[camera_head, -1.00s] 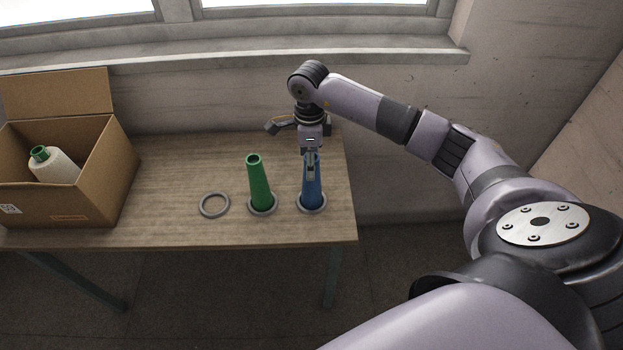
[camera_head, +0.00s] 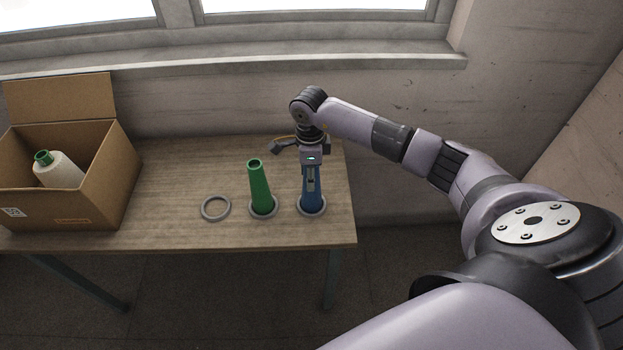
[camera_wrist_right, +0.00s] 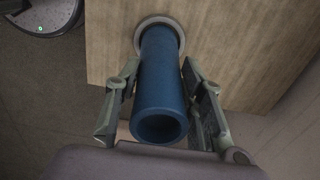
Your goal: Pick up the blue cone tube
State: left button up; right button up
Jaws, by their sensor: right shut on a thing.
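The blue cone tube (camera_head: 312,200) stands upright in a grey ring at the right end of the wooden table. In the right wrist view the blue cone tube (camera_wrist_right: 161,90) shows its open narrow end toward the camera, with the ring (camera_wrist_right: 160,22) around its base. My right gripper (camera_head: 311,184) comes down over the tube from above and is shut on it. In the right wrist view the right gripper's fingers (camera_wrist_right: 160,85) lie on both sides of the tube. My left gripper is not in view.
A green cone tube (camera_head: 260,188) stands in its own ring just left of the blue one. An empty grey ring (camera_head: 216,208) lies further left. An open cardboard box (camera_head: 105,195) with a wound cone (camera_head: 60,170) stands at the table's left end. A wall and window are behind.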

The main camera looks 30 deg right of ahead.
jog(key=c, duration=0.4)
